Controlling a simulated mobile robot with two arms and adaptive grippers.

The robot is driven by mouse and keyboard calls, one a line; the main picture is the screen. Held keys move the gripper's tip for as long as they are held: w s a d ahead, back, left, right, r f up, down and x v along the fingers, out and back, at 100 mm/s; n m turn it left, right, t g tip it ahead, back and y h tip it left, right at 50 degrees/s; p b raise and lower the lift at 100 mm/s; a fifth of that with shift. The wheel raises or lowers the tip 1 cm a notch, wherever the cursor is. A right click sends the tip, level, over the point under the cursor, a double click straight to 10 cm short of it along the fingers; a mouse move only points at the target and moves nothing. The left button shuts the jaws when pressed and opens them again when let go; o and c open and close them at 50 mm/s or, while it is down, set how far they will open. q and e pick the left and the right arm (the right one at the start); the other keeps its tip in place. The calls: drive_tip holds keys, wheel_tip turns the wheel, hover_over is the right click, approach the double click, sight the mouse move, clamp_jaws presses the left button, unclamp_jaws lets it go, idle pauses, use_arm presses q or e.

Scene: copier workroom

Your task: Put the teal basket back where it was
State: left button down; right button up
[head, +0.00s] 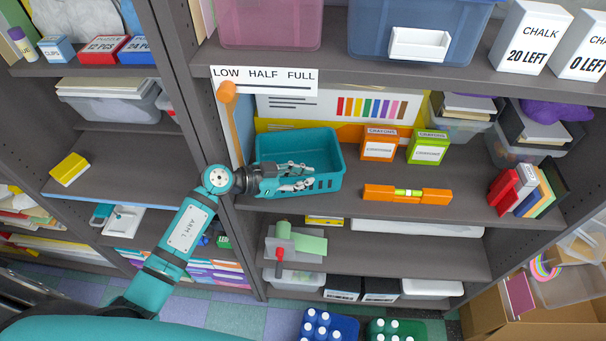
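The teal basket (325,182) stands upright on the middle shelf of the right-hand shelving unit, at its left end. Its inside looks empty apart from what my gripper covers. My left gripper (306,176) reaches in from the left at the basket's near side. Its two fingers are apart, one above the other in the picture, and overlap the near rim. I cannot tell whether they touch the wall. My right gripper is out of view.
On the same shelf are an orange crayon box (380,145), a green crayon box (427,147), an orange level (407,194) and books (527,190) at right. A LOW HALF FULL sign (264,80) hangs above the basket. The left unit has a fairly bare shelf with a yellow block (69,169).

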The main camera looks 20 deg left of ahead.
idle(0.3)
use_arm(q)
drive_tip(key=shift+f, duration=0.25)
drive_tip(key=c, duration=1.1)
unclamp_jaws()
drive_tip(key=v, duration=1.2)
drive_tip(key=shift+s, duration=0.1)
